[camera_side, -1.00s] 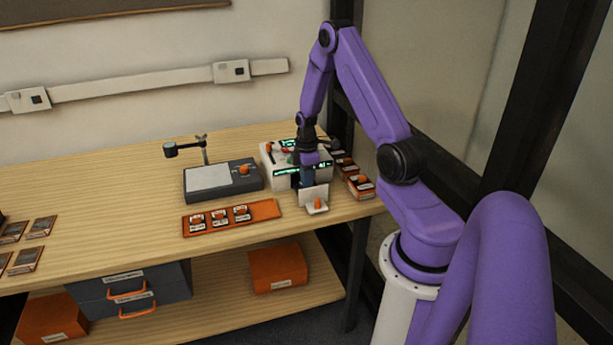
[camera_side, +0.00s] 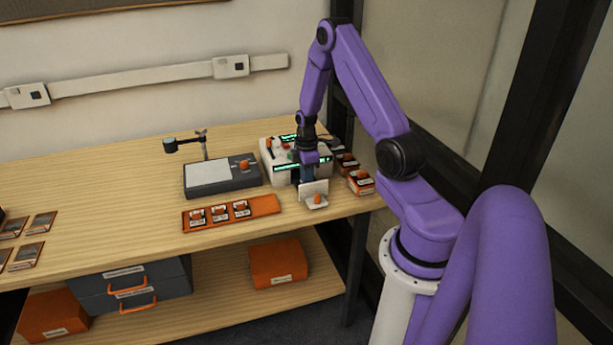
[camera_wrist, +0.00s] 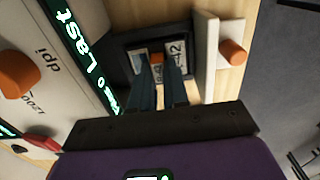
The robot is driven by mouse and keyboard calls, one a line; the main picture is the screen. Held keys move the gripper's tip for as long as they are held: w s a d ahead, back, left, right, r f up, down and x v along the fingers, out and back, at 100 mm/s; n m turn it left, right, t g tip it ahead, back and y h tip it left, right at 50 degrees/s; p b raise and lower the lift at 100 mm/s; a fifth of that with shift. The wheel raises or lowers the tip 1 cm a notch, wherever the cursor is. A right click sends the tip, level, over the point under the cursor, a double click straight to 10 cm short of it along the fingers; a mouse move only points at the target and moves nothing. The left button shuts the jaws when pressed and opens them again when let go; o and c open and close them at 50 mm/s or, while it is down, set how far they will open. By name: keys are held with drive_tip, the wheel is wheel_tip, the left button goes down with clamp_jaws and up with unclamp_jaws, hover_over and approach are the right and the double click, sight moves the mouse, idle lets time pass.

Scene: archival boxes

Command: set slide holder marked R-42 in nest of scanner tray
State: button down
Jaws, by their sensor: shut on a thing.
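My gripper (camera_wrist: 166,76) is shut on a slide holder (camera_wrist: 178,53) with an orange grip and pale labels; "42" is readable on one label, and the fingers hide part of the rest. In the wrist view the holder lies within the outline of the dark scanner tray (camera_wrist: 124,42). I cannot tell whether it is fully seated in the nest or slightly above it. In the side view my gripper (camera_side: 307,176) points down at the front right of the white scanner (camera_side: 272,160), and the holder is not clearly visible there.
A white upright plate with an orange knob (camera_side: 316,199) stands close beside the gripper. Orange-and-white holders (camera_side: 361,183) stand at right. An orange rack (camera_side: 262,206) bears several holders. A grey light-table device (camera_side: 222,178) is left of the scanner. The bench's left middle is clear.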

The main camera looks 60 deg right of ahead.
idle(0.3)
drive_tip(key=c, duration=1)
unclamp_jaws()
drive_tip(key=shift+c, duration=0.2)
drive_tip(key=shift+r, duration=3.5)
